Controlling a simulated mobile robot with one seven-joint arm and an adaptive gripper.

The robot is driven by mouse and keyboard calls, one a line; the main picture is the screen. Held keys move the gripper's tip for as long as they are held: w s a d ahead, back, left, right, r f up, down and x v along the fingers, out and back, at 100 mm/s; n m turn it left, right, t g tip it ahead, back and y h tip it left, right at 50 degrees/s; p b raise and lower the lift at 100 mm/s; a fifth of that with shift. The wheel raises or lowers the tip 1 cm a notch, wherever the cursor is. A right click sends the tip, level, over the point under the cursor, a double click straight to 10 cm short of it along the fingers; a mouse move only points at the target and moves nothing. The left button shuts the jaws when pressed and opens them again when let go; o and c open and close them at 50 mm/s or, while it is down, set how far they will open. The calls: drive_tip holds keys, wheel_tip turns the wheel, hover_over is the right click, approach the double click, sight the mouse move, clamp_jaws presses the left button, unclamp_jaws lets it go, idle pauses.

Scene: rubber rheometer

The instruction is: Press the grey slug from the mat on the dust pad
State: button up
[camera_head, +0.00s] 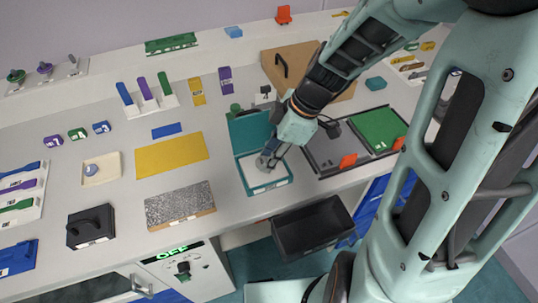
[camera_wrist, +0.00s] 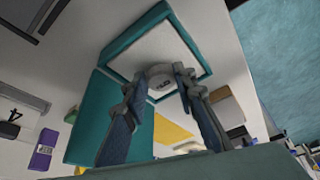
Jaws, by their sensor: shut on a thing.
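My gripper (camera_head: 270,160) reaches down over an open teal box (camera_head: 282,183) with a raised teal lid (camera_head: 244,132) and a pale floor. This box looks like the dust pad, though I cannot read its label. In the wrist view my gripper (camera_wrist: 165,82) is shut on a small pale grey round slug (camera_wrist: 160,73) with dark lettering. The slug is over the pale floor (camera_wrist: 150,42) of the box; I cannot tell whether it touches. A yellow mat (camera_head: 170,156) and a speckled grey mat (camera_head: 180,205) lie to the left, with no slug visible on either.
A cream tray (camera_head: 104,171) with a bluish round piece stands at far left, near a black block (camera_head: 90,228). A dark tray (camera_head: 330,158) and green panel (camera_head: 378,130) lie right of the box. A black bin (camera_head: 312,228) hangs below the bench's front edge.

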drive_tip(key=shift+f+b, duration=0.45)
drive_tip(key=shift+b, duration=0.1)
idle(1.8)
drive_tip(key=shift+r, duration=0.1)
drive_tip(key=shift+r+p, duration=2.35)
drive_tip(key=shift+r, duration=1.15)
